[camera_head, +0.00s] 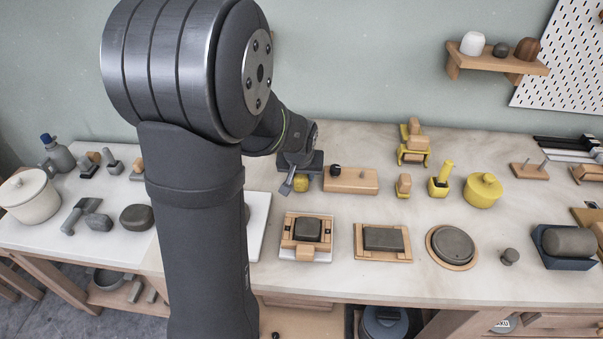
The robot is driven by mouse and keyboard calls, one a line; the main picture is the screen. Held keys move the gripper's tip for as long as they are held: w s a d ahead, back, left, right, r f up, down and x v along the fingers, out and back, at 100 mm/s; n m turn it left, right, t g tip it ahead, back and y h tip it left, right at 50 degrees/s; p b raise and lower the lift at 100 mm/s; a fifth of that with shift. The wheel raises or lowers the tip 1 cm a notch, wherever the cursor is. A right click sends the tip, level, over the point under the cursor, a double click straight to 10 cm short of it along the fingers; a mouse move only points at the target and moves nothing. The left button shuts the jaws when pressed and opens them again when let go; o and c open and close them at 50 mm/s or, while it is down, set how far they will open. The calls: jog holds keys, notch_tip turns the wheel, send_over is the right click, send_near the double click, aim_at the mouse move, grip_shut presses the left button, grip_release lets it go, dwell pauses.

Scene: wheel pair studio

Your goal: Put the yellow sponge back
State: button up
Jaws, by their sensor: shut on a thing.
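My gripper (291,183) is left of the middle of the bench, beside the left end of a long wooden block. It is shut on a small rounded yellow thing, which I take to be the yellow sponge (301,182). One finger shows at the sponge's left side; the other finger is hidden. The sponge is low over the pale bench top (330,150); I cannot tell whether it touches the bench.
The wooden block (352,181) with a dark knob is close on the right. A wooden stand with a dark pad (308,229) is in front. A yellow pot (482,190) and yellow-based holder (438,186) stand further right. My arm hides the left-middle bench.

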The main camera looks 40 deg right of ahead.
jog(key=shift+f, duration=0.1)
jog(key=o, duration=1)
jog(key=shift+o, duration=0.2)
jog(key=v, duration=1.2)
